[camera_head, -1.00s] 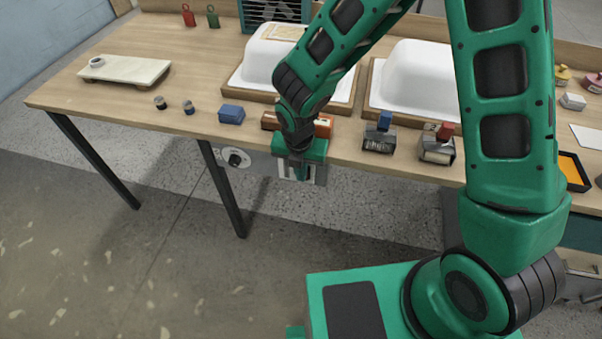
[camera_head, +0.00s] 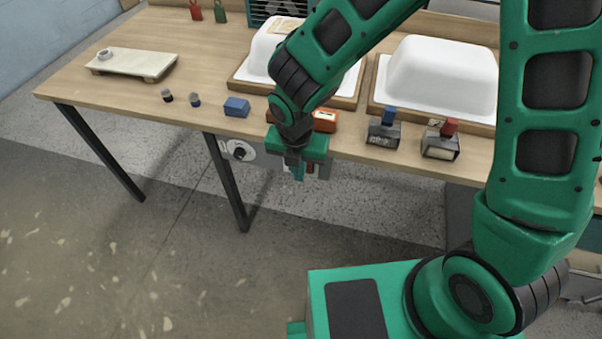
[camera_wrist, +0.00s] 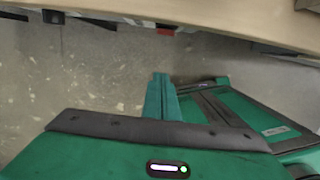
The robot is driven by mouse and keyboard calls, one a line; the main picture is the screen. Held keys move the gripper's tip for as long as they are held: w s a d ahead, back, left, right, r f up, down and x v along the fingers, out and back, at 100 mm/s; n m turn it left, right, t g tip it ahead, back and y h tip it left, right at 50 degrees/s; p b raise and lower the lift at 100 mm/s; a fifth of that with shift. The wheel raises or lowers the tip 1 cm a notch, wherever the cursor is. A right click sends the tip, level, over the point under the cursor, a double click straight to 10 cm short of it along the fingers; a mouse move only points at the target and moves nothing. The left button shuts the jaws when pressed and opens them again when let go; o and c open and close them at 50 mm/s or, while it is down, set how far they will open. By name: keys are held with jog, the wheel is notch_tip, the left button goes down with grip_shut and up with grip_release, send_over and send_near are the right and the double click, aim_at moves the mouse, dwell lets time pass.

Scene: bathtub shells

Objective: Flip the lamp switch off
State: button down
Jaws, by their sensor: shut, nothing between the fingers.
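My gripper (camera_head: 298,174) is shut and empty, pointing down in front of the table's front edge. In the wrist view its teal fingers (camera_wrist: 160,96) are together, with nothing between them. A grey panel (camera_head: 324,167) hangs under the table edge behind the gripper, partly hidden by it. A small reddish part (camera_head: 311,167) shows on it beside the fingers; I cannot tell whether it is the lamp switch or which way it is set. In the wrist view a red part (camera_wrist: 166,31) shows at the table edge, apart from the fingers.
A round black dial (camera_head: 239,151) sits on the panel to the left. On the wooden table (camera_head: 130,92) stand a blue box (camera_head: 236,107), two stamp-like holders (camera_head: 383,130) (camera_head: 440,142) and white tub shells (camera_head: 443,75). The floor in front is clear.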

jog(key=shift+s+a+r, duration=0.1)
jog(key=shift+s+r, duration=0.1)
jog(key=shift+r, duration=0.4)
jog(key=shift+s+a+r, duration=0.1)
jog(key=shift+s+r, duration=0.15)
jog(key=shift+r, duration=0.4)
jog(key=shift+s+a+r, duration=0.1)
jog(key=shift+s+r, duration=0.1)
jog(key=shift+r, duration=0.4)
jog(key=d+r+m+h, duration=0.1)
jog(key=d+r+m, duration=0.4)
jog(key=d+m, duration=0.55)
jog(key=d+r+m, duration=0.4)
jog(key=d+m, duration=0.4)
jog(key=d, duration=0.6)
jog(key=s+d+r+m+y, duration=0.1)
jog(key=s+d+r+m, duration=0.1)
jog(key=s+d+m, duration=0.4)
jog(key=s+d+r+m+g, duration=0.1)
jog(key=s+d+r+m, duration=0.2)
jog(key=s+d+m, duration=0.4)
jog(key=s+m, duration=0.3)
jog(key=m, duration=0.4)
jog(key=shift+s+r+y, duration=0.15)
jog(key=shift+r+y, duration=0.2)
jog(key=shift+y, duration=0.05)
